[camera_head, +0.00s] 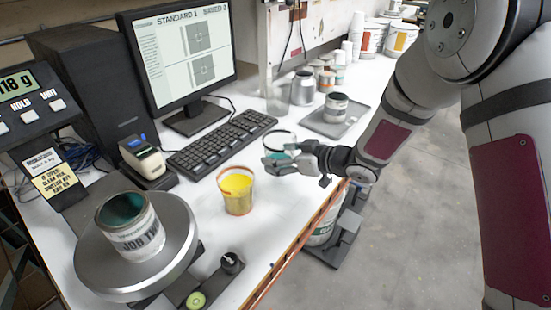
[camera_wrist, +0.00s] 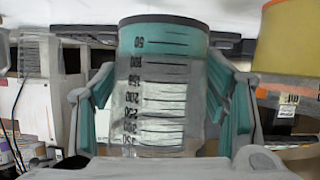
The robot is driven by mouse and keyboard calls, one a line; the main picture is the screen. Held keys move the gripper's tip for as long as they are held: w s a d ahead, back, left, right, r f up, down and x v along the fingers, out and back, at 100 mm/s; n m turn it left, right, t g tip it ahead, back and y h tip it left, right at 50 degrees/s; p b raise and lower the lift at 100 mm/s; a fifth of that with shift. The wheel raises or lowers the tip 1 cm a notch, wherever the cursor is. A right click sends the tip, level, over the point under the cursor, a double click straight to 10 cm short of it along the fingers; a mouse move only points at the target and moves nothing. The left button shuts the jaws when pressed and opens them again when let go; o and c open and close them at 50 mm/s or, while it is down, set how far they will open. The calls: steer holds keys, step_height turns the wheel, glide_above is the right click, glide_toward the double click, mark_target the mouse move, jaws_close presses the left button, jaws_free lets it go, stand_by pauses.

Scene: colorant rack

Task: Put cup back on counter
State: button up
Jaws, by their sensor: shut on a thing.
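My gripper (camera_head: 278,161) is shut on a clear measuring cup (camera_wrist: 160,100) with black scale marks. In the wrist view the cup fills the middle between the two teal-padded fingers, with a teal band at the picture's top. In the head view the cup (camera_head: 281,139) shows partly behind the fingers, with its dark rim visible. The gripper and cup are over the white counter (camera_head: 200,208), near its right edge. I cannot tell whether the cup's base touches the counter.
A yellow-filled cup (camera_head: 236,190) stands left of my gripper. The keyboard (camera_head: 221,143) lies behind it. A can on the scale plate (camera_head: 172,262) is at front left. Another can (camera_head: 336,107) stands on a tray (camera_head: 318,122) behind the gripper. Several small jars stand farther back.

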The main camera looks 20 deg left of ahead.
steer(key=shift+w+a+f, duration=0.15)
steer(key=shift+w+a, duration=0.9)
steer(key=shift+w, duration=0.15)
steer(key=shift+w+a+f, duration=0.1)
steer(key=shift+w+f, duration=0.05)
steer(key=shift+f, duration=0.15)
steer(key=shift+f+p, duration=0.35)
steer(key=shift+f, duration=1.1)
steer(key=shift+f, duration=0.1)
steer(key=shift+f, duration=0.1)
steer(key=o, duration=1.3)
steer(key=shift+o, duration=0.2)
